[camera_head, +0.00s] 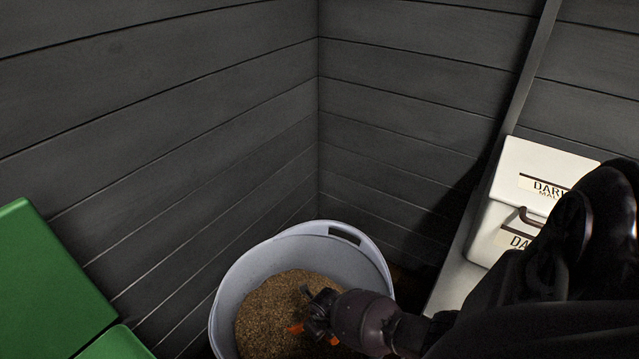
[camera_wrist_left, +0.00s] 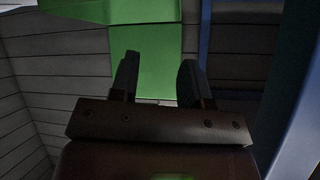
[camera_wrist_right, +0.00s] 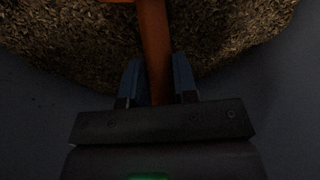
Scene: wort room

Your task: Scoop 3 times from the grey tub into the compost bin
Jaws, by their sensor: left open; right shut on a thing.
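The grey tub (camera_head: 376,262) stands in the corner, with brown grain (camera_head: 270,312) heaped inside. My right gripper (camera_head: 312,312) is over the grain inside the tub's rim. It is shut on the orange handle of a scoop (camera_wrist_right: 155,45); small orange parts also show in the head view (camera_head: 296,329). The scoop's bowl is not clearly seen. The green compost bin (camera_head: 50,285) is at the left edge of the head view, and green surfaces also show in the left wrist view (camera_wrist_left: 145,60). My left gripper (camera_wrist_left: 160,75) is open and empty, with green beyond its fingers.
White boxes (camera_head: 545,165) with dark-lettered labels stand on a pale surface (camera_head: 455,285) to the right of the tub. Dark plank walls (camera_head: 230,120) meet behind the tub. A blue upright (camera_wrist_left: 205,45) shows in the left wrist view.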

